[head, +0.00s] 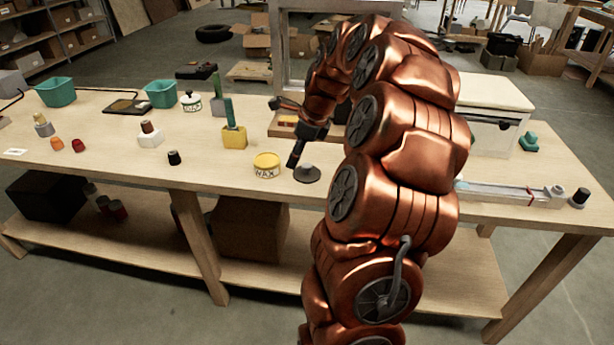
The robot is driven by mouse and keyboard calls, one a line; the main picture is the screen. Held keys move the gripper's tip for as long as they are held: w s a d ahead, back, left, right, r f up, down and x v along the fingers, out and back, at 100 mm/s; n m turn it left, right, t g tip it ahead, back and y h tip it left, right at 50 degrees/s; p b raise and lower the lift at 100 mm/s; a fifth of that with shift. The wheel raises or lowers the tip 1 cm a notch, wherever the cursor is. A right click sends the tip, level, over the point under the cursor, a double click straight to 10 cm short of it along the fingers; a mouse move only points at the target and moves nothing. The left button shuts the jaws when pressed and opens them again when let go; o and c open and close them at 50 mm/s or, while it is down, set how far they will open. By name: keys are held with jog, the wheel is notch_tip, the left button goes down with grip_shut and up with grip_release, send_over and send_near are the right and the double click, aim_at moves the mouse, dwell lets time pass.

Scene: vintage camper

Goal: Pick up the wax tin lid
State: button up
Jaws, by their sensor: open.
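A round wax tin (267,168) with a white "WAX" label and a yellow top stands near the front edge of the workbench. Just right of it lies a flat dark grey disc (309,176) with a small raised middle, which appears to be the wax tin lid. My gripper (294,162) is open and points down just left of the disc's middle, between it and the tin. One dark finger shows clearly; the other is hard to make out. I cannot tell whether a finger touches the disc. Nothing shows held.
On the wooden workbench (100,150), a yellow block holder (234,138) with green tools stands behind and left of the tin. A small black cylinder (174,158) stands farther left. A white box (490,125) is at right. My arm hides part of the bench.

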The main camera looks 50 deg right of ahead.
aim_at(307, 165)
jog(key=d+m, duration=0.1)
jog(key=d, duration=0.1)
jog(key=d+f+m, duration=0.1)
jog(key=d, duration=0.1)
jog(key=d+m, duration=0.1)
jog(key=d, duration=0.1)
jog(key=shift+s+d+f+m+h, duration=0.25)
jog(key=shift+s+f+m+h, duration=0.05)
jog(key=shift+s+f, duration=0.05)
jog(key=shift+d+f, duration=0.1)
jog(key=shift+f, duration=0.1)
jog(key=shift+w+p+x, duration=0.15)
jog(key=shift+p+x, duration=0.3)
jog(key=shift+x, duration=1.4)
jog(key=shift+w+p+x, duration=0.15)
jog(key=shift+p+x, duration=0.25)
jog(key=shift+x, duration=1.45)
jog(key=shift+r, duration=0.1)
grip_shut()
